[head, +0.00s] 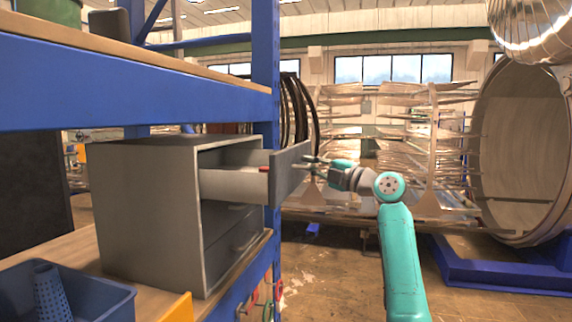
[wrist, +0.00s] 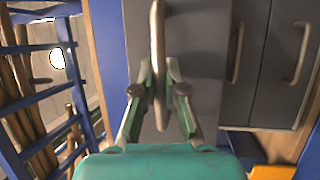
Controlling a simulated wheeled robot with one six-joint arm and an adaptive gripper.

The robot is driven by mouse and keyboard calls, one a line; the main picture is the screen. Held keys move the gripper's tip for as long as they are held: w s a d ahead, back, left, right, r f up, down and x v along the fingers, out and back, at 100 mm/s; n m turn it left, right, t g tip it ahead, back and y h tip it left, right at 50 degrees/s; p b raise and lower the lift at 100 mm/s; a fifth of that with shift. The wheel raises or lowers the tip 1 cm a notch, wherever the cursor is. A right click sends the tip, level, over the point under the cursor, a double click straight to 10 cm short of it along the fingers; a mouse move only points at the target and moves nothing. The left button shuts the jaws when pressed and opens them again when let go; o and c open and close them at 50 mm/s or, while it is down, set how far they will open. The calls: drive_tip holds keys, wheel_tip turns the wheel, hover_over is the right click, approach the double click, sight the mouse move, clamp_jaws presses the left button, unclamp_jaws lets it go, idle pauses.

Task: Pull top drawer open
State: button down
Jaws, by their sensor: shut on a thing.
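A grey drawer cabinet (head: 150,210) stands on a wooden shelf, its drawer fronts facing right. Its top drawer (head: 288,173) is pulled well out, with the pale side showing and a small red thing (head: 264,169) at its rim. In the wrist view the top drawer front (wrist: 205,50) fills the middle, and its bar handle (wrist: 157,35) runs between my fingers. My gripper (wrist: 161,92) is shut on this handle. In the head view my gripper (head: 314,164) is at the outer face of the drawer front, partly hidden by it.
The lower drawer (head: 230,245) is closed; closed fronts with handles (wrist: 298,55) also show in the wrist view. A blue rack post (head: 265,60) stands close by the drawer. A blue bin (head: 100,295) sits front left. Open floor (head: 335,275) lies right of the rack.

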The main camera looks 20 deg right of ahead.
drive_tip(key=shift+s+d+f, duration=0.1)
drive_tip(key=shift+s+d, duration=0.65)
drive_tip(key=shift+d, duration=0.3)
drive_tip(key=shift+s+d, duration=0.7)
drive_tip(key=shift+d, duration=0.3)
drive_tip(key=c, duration=1.2)
unclamp_jaws()
drive_tip(key=v, duration=1.2)
